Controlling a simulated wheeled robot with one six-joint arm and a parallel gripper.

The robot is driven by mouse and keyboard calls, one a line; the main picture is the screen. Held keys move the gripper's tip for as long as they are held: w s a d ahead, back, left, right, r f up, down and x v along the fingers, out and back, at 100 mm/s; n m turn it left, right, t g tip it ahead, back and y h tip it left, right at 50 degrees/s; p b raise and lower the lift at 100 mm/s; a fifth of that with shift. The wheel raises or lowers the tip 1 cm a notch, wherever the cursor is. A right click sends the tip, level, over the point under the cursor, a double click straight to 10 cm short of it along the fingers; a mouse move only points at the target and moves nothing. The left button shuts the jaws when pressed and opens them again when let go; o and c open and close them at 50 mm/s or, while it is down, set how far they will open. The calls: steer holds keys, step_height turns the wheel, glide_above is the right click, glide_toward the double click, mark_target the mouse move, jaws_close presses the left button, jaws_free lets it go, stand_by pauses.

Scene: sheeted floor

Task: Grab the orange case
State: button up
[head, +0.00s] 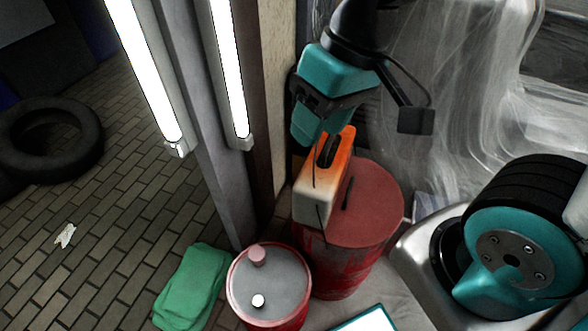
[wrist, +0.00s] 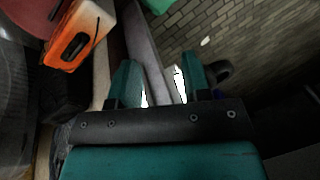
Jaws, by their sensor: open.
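The orange case (head: 322,188) stands upright on top of a red barrel (head: 376,205) in the head view. It has an orange end with a dark handle opening and a whitish lower part. In the wrist view the case (wrist: 77,38) is at the upper left, outside the space between my fingers. My gripper (head: 308,128) is just above and left of the case's orange end in the head view. In the wrist view my gripper (wrist: 160,82) is open with nothing between its fingers. Whether it touches the case cannot be told.
A smaller red drum with a grey lid (head: 270,285) stands in front of the barrel, beside a green bundle (head: 191,287) on the floor. A pillar (head: 215,150) with bright tube lights rises to the left. Plastic sheeting (head: 440,90) hangs behind. A tyre (head: 50,138) lies far left.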

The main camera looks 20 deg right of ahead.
steer(key=w+d+f+m+t+h+b, duration=0.1)
steer(key=w+d+f+m+h+b, duration=0.15)
steer(key=w+d+f+m, duration=0.4)
steer(key=m+t+h+b, duration=0.1)
steer(key=m+h, duration=0.3)
steer(key=m, duration=0.2)
glide_toward(329, 143)
steer(key=x, duration=1)
steer(key=shift+d+f, duration=0.1)
steer(key=shift+f, duration=0.2)
jaws_close()
steer(key=shift+r, duration=0.1)
